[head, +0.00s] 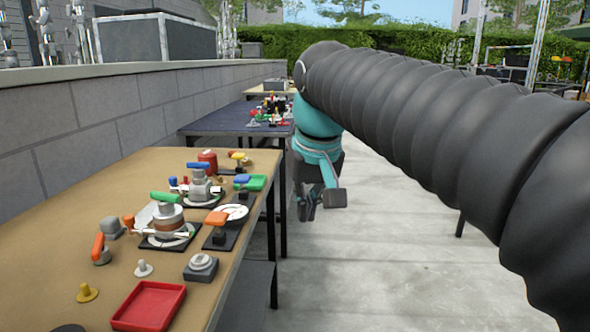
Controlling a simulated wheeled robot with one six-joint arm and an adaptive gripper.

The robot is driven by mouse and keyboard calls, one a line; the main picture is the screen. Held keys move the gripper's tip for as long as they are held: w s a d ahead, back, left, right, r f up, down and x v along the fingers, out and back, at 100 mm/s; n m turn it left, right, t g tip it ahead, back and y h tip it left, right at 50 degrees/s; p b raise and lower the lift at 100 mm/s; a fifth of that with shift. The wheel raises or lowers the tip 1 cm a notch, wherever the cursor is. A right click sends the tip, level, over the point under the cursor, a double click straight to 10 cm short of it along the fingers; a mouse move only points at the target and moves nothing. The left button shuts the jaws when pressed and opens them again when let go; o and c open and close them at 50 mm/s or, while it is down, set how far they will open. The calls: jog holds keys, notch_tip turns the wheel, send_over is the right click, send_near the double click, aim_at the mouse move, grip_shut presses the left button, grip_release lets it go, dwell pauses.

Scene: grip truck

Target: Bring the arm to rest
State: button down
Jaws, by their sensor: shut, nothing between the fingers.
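My arm (430,140), in a black ribbed sleeve, reaches in from the right edge and bends down at a teal wrist. My gripper (307,212) hangs below the wrist, pointing down, over the paved ground just right of the tan table's (128,215) right edge. It is shut, with nothing seen in it. It appears apart from the tables and the objects on them.
A grey block wall (105,108) runs along the left. Pavement (370,270) at right is clear.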

jog(key=s+d+f+m+t, duration=0.1)
jog(key=s+d+f, duration=0.6)
jog(key=s+f, duration=0.1)
jog(key=s+d+f+m+t+h, duration=0.1)
jog(key=s+d+f+m, duration=0.1)
jog(key=s+d+f, duration=0.5)
notch_tip(320, 180, down, 4)
jog(key=shift+s+d+f, duration=0.1)
jog(key=shift+s+d, duration=0.05)
jog(key=shift+s, duration=0.5)
dwell(0.5)
